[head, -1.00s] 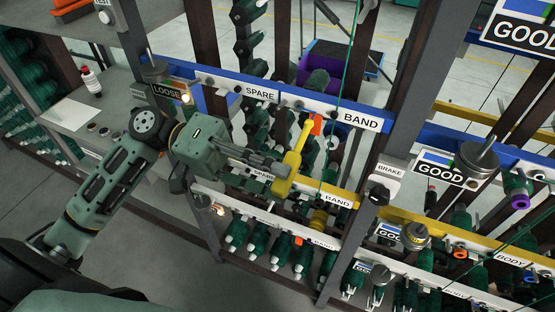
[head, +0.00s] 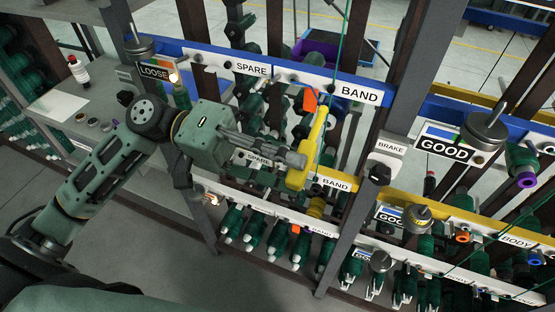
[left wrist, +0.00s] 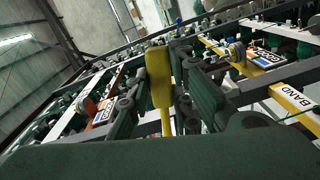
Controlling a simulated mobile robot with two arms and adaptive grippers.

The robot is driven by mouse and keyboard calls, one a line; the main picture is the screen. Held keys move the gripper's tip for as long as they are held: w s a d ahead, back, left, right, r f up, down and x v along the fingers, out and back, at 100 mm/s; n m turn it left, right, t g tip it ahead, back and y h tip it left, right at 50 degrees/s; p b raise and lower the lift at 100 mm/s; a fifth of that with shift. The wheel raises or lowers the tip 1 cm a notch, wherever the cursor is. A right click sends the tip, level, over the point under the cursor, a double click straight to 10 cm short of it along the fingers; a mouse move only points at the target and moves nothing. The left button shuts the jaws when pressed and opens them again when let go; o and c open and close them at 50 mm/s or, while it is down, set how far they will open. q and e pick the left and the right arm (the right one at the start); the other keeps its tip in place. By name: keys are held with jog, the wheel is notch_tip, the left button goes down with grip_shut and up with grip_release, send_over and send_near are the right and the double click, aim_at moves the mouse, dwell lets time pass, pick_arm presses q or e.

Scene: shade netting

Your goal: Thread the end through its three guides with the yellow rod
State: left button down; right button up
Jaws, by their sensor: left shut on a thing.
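My left gripper (head: 292,158) is shut on the yellow rod (head: 317,132) in front of the rack. The rod is tilted, its upper end leaning right, just right of an orange piece (head: 310,101) below the blue rail. In the left wrist view the rod (left wrist: 159,78) stands upright between the dark fingers (left wrist: 166,118). A thin green thread (head: 341,45) runs down past the BAND label (head: 360,93), close to the rod. I cannot tell whether rod and thread touch. The thread's end and the three guides are not clearly distinguishable. My right gripper is out of view.
The blue rail (head: 225,66) and yellow rail (head: 345,184) cross the rack near the arm. A post with the BRAKE box (head: 388,167) stands to the right. Several green bobbins (head: 277,240) hang below. A grey shelf with a bottle (head: 79,69) is at left.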

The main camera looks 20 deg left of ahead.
aim_at(301, 143)
pick_arm(q)
jog(key=shift+s+r, duration=0.1)
jog(key=shift+w+r+p, duration=0.25)
jog(key=shift+w+p, duration=0.05)
jog(key=shift+w, duration=0.7)
jog(key=shift+w+r+p, duration=0.25)
jog(key=shift+w, duration=0.7)
jog(key=shift+s+f, duration=0.1)
jog(key=shift+s, duration=0.35)
jog(key=s, duration=0.3)
